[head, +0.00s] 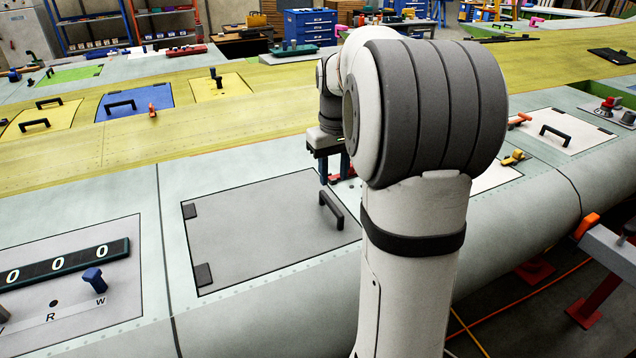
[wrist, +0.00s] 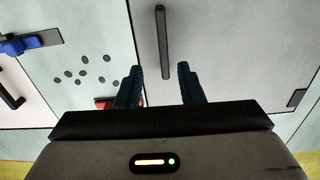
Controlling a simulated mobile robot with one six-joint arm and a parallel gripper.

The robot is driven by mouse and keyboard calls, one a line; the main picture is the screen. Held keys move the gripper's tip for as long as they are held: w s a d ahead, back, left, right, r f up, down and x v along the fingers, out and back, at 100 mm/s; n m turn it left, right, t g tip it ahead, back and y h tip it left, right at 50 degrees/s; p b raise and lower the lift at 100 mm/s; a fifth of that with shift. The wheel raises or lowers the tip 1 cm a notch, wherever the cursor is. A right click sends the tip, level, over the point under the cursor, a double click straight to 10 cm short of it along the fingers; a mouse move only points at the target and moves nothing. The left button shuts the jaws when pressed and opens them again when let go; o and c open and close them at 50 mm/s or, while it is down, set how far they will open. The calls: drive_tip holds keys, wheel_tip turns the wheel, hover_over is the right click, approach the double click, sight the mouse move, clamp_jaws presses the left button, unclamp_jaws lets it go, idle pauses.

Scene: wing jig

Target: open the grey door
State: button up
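The grey door (head: 262,235) is a flat panel lying shut, flush in the pale green wing skin. Its black bar handle (head: 331,210) is near the right edge; two dark hinges (head: 189,211) are on the left edge. My gripper (head: 334,178) hangs above the skin at the door's far right corner, beyond the handle, partly hidden by my arm. In the wrist view the fingers (wrist: 160,68) are apart with nothing held. The handle (wrist: 162,40) runs up the picture, its near end appearing between the fingertips. The door (wrist: 230,50) fills the right side there.
A panel with a number counter (head: 65,262) and a blue knob (head: 95,279) lies left of the door. A red item (wrist: 105,102) and several dark spots (wrist: 82,73) show beside the door. A white panel with a black handle (head: 556,137) lies right of my arm.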

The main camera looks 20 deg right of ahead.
sight(331, 202)
drive_tip(key=f, duration=0.7)
drive_tip(key=shift+a+p, duration=0.25)
drive_tip(key=shift+p, duration=0.1)
drive_tip(key=shift+c, duration=0.3)
clamp_jaws()
